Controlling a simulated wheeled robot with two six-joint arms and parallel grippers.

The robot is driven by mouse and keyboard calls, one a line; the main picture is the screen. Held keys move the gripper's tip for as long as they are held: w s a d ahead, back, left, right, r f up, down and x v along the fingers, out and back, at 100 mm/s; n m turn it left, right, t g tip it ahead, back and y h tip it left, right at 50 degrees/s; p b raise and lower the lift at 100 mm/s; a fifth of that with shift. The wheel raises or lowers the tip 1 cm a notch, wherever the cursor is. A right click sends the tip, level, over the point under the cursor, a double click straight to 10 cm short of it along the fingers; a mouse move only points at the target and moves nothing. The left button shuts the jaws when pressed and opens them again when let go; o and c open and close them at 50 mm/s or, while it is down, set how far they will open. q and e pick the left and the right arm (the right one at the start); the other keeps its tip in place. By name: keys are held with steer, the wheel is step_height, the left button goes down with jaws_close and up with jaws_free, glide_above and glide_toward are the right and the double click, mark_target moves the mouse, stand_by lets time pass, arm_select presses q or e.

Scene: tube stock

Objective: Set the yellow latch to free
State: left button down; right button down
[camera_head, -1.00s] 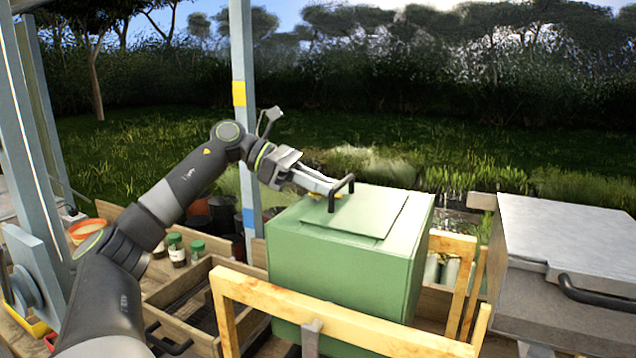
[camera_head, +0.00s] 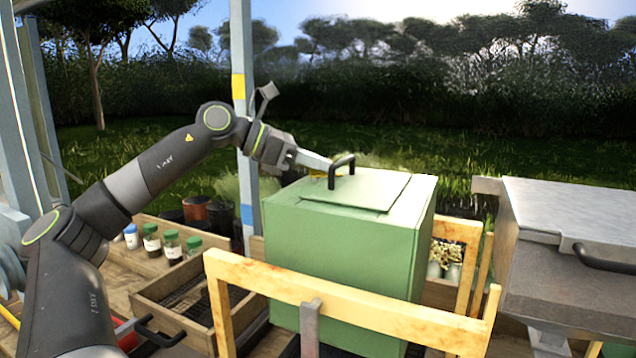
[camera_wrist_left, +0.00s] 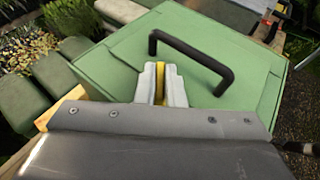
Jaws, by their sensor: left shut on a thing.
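The green box (camera_head: 340,240) stands in the middle of the head view, with a panel and a black handle (camera_head: 342,162) on its top. In the left wrist view the handle (camera_wrist_left: 200,58) rises just beyond my fingertips. My left gripper (camera_head: 318,164) reaches in from the left, low over the box top beside the handle. In the left wrist view my left gripper (camera_wrist_left: 161,82) is shut on the yellow latch (camera_wrist_left: 160,80), which shows as a narrow upright strip between the fingers. The fingers hide most of the latch, so its setting cannot be read. My right gripper is not in view.
A wooden frame (camera_head: 340,311) stands in front of the box. A grey metal bin (camera_head: 575,230) with a black handle is at the right. Small jars (camera_head: 172,245) and a wooden tray (camera_head: 160,300) are at the left, near a blue-grey post (camera_head: 241,100).

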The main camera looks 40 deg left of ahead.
arm_select(q)
steer(key=shift+f+n+t+y+b, duration=0.1)
steer(key=shift+n+t+y+b, duration=0.35)
steer(key=shift+n+y, duration=0.5)
steer(key=shift+n+t+y, duration=0.45)
steer(key=shift+n+y, duration=0.4)
steer(key=shift+y, duration=0.2)
steer(key=shift+b, duration=0.3)
steer(key=shift+a+n+t+y, duration=0.15)
steer(key=shift+n+t+y, duration=0.15)
steer(key=shift+n+y, duration=0.45)
steer(key=shift+n+y+b, duration=0.65)
steer(key=shift+y, duration=0.1)
steer(key=shift+f+n+y+b, duration=0.1)
steer(key=shift+n+y+b, duration=0.6)
steer(key=shift+y+b, duration=0.25)
steer(key=shift+r+n+y+b, duration=0.2)
steer(key=shift+n+y+b, duration=0.75)
steer(key=shift+b, duration=0.4)
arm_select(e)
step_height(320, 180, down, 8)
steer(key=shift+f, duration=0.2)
